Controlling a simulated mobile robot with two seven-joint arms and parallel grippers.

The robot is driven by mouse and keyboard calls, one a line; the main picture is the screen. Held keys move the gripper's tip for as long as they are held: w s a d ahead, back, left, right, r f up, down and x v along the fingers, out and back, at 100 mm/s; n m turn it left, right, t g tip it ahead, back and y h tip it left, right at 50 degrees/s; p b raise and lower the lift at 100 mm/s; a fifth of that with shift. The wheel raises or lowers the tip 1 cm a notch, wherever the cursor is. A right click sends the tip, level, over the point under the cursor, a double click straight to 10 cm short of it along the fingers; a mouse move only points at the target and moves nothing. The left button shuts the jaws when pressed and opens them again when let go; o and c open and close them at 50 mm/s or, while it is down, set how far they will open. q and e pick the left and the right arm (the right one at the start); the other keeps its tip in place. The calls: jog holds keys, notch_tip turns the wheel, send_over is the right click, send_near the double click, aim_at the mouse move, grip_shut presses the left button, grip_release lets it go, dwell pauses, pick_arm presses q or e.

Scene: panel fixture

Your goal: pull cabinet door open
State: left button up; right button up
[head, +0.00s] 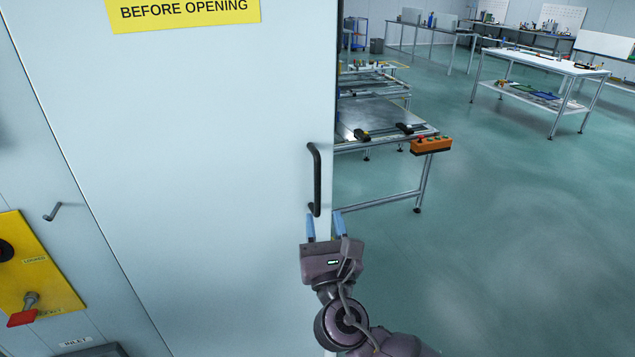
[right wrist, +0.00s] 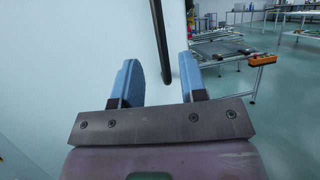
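The cabinet door (head: 200,150) is a pale panel with a yellow warning label (head: 183,12) at its top. Its black bar handle (head: 316,180) stands upright near the door's right edge. My right gripper (head: 326,226) is just below the handle's lower end, with its blue fingers pointing up toward it. In the right wrist view the two fingers (right wrist: 162,82) are apart with nothing between them. There the handle (right wrist: 188,50) shows beyond the fingertips, nearer the right finger. Whether a finger touches the handle cannot be told. My left gripper is not in view.
A yellow panel (head: 35,265) with a red-handled switch is at the left, beside a small hook (head: 53,211). A metal workbench (head: 380,125) with an orange button box (head: 431,146) stands right of the door. Open green floor (head: 520,230) lies at the right.

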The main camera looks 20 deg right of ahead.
aim_at(318, 188)
jog(key=p+x, duration=0.1)
jog(key=x, duration=0.7)
jog(key=shift+w+r, duration=0.1)
jog(key=shift+w, duration=0.15)
grip_shut()
